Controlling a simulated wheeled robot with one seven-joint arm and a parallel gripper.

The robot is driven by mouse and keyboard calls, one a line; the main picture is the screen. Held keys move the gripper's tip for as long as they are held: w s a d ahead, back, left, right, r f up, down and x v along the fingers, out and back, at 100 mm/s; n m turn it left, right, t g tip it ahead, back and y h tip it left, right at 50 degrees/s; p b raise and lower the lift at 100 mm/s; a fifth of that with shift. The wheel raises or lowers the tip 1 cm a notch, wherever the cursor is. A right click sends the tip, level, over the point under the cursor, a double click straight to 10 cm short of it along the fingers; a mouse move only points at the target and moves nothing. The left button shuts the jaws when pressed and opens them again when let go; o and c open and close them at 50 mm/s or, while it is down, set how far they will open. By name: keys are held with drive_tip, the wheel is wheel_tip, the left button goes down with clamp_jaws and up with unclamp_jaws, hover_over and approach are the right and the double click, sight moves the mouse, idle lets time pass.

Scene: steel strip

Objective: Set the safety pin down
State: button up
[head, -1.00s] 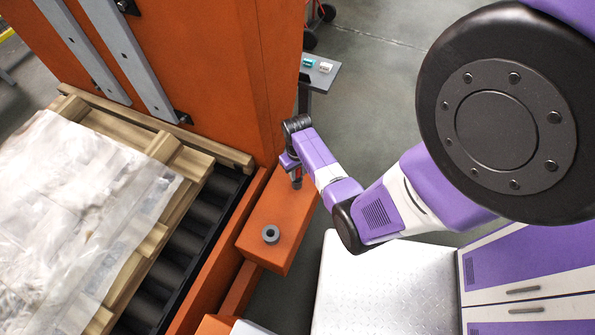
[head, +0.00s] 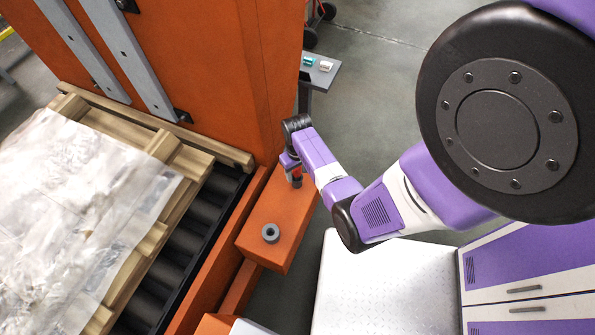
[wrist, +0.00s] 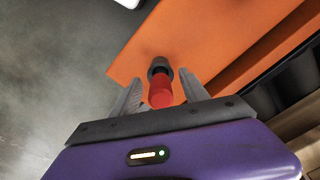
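The safety pin has a red grip (wrist: 160,92) and shows between the fingers of my gripper (wrist: 160,92) in the wrist view. There is a visible gap on each side of it, so my gripper looks open around it. A dark grey ring-like part (wrist: 158,67) shows at the far end of the red grip, against the orange surface. In the head view my gripper (head: 296,182) is low over the far part of the orange block (head: 262,208), with a bit of red showing. The pin's lower end is hidden.
A grey ring-shaped socket (head: 270,233) sits on the nearer part of the orange block, its centre dark. A tall orange housing (head: 225,80) stands behind. Black rollers (head: 190,220) and a wooden pallet with a wrapped load (head: 75,215) lie left. A small grey table (head: 322,75) stands beyond.

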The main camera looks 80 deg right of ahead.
wheel_tip(320, 180, up, 8)
drive_tip(key=shift+f+p, duration=0.1)
drive_tip(key=shift+p, duration=0.55)
idle(0.6)
